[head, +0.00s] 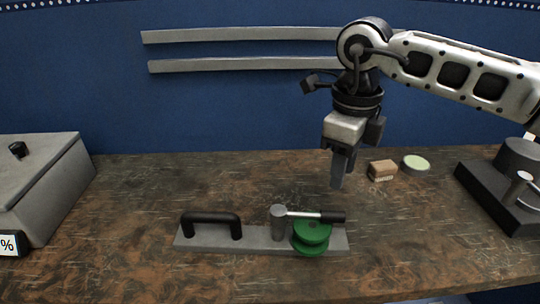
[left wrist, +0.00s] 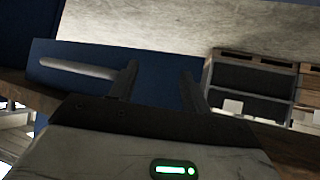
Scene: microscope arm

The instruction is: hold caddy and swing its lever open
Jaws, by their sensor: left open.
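The caddy (head: 262,240) is a long grey base lying on the table near its front, with a black handle (head: 211,219) on its left end. A grey post stands right of its middle and carries the lever (head: 305,214), a thin metal rod with a black grip pointing right. The lever passes over a green round piece (head: 311,237) on the base. My right gripper (head: 338,185) hangs above and behind the lever's black grip, pointing down and apart from it. Its finger gap cannot be made out. My left gripper (left wrist: 157,80) shows only in the left wrist view, open and empty, away from the caddy.
A grey box (head: 40,185) with a black knob stands at the left. A small brown box (head: 382,170) and a pale green round thing (head: 416,163) lie behind right. A dark device (head: 505,190) stands at the right edge. The table left of the caddy is clear.

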